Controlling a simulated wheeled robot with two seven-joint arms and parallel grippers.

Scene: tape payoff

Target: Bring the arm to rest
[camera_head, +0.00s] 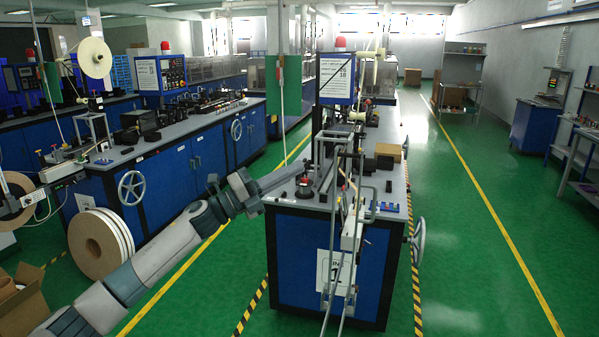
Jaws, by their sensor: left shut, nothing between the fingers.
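My left arm (160,258) comes in from the lower left and reaches up and right across the green aisle. Its gripper (300,170) is at the near left corner of the grey top of the central blue machine (335,195). The gripper is small and dark in this view. It is shut and holds nothing. I cannot tell whether it touches the machine top or hangs just above it. My right arm and gripper do not show.
Metal rods and a guide frame (350,200) rise at the machine's front, near a handwheel (417,240). A large tape reel (100,244) and a cardboard box (22,300) stand at the left, by a blue bench (170,180). The green floor at right (465,220) is clear.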

